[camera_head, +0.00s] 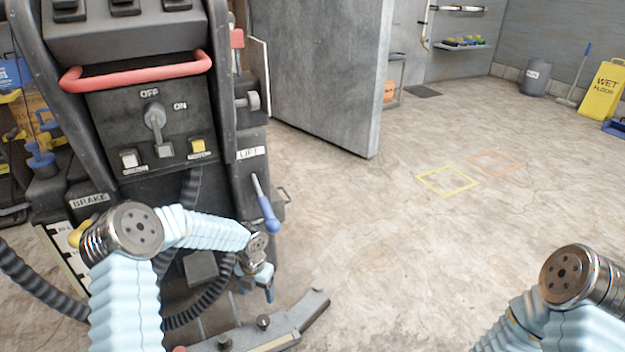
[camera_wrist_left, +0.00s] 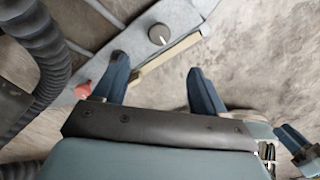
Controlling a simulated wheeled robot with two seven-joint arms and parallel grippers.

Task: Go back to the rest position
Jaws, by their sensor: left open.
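My left gripper (camera_head: 258,290) is in front of the lower part of the floor machine (camera_head: 120,110), pointing down and partly hidden by my own wrist. In the left wrist view its two blue fingers are spread apart with nothing between them (camera_wrist_left: 160,82). Bare floor and the machine's low grey bar (camera_wrist_left: 185,42) show beyond the fingers. My right arm shows at the lower right of the head view, bent at a metal joint; its gripper is out of view there. Another blue piece at the right edge of the wrist view is unclear.
The machine has a red handle (camera_head: 140,72), a blue-handled lever (camera_head: 265,205) and dark hoses close to my left arm. A grey door (camera_head: 315,75) stands behind it. Floor (camera_head: 400,250) to the right is open, with yellow (camera_head: 446,181) and orange marked squares. A yellow wet-floor sign (camera_head: 602,92) stands far right.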

